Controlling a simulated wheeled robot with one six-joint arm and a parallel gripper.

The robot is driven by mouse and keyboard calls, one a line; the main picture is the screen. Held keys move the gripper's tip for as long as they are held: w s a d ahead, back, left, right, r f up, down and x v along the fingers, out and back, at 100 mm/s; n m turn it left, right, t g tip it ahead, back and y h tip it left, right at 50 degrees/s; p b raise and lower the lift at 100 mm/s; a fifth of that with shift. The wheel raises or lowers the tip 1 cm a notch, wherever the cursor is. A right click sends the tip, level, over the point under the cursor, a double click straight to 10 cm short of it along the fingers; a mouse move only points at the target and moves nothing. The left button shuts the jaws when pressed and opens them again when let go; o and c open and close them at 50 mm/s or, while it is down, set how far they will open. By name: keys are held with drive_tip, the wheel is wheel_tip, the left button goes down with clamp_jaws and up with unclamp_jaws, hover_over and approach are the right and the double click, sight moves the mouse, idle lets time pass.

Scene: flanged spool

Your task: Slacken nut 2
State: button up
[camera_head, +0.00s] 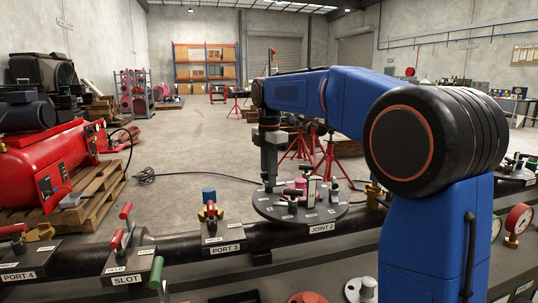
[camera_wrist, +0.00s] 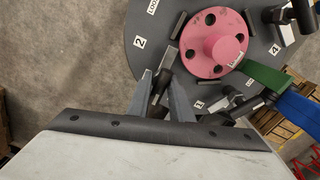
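The grey flange disc (camera_head: 325,213) sits on the pipe behind the "JOINT 2" label. In the wrist view the disc (camera_wrist: 190,10) has a pink hub (camera_wrist: 215,42) and labels 1, 2 and 4, with "LOOSE" partly cut off near the 2. My gripper (camera_head: 269,188) points down over the disc's left side. In the wrist view my gripper (camera_wrist: 160,77) has its fingers apart, one on each side of a dark nut handle (camera_wrist: 160,88) near label 2. I cannot tell whether the fingers touch it. The nut's base is partly hidden.
Another dark handle (camera_wrist: 232,104) stands near label 1, and one (camera_wrist: 302,14) near label 4. Green (camera_wrist: 265,76) and blue (camera_wrist: 300,108) bars lie at the disc's right edge. Port 3 (camera_head: 222,234) and the slot fixture (camera_head: 130,262) stand to the left. A red compressor (camera_head: 50,165) is farther left.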

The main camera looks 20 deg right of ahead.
drive_tip(key=n, duration=0.5)
drive_tip(key=shift+n, duration=0.4)
drive_tip(key=n, duration=0.6)
drive_tip(key=shift+m, duration=1.3)
wheel_tip(320, 180, up, 7)
idle(0.5)
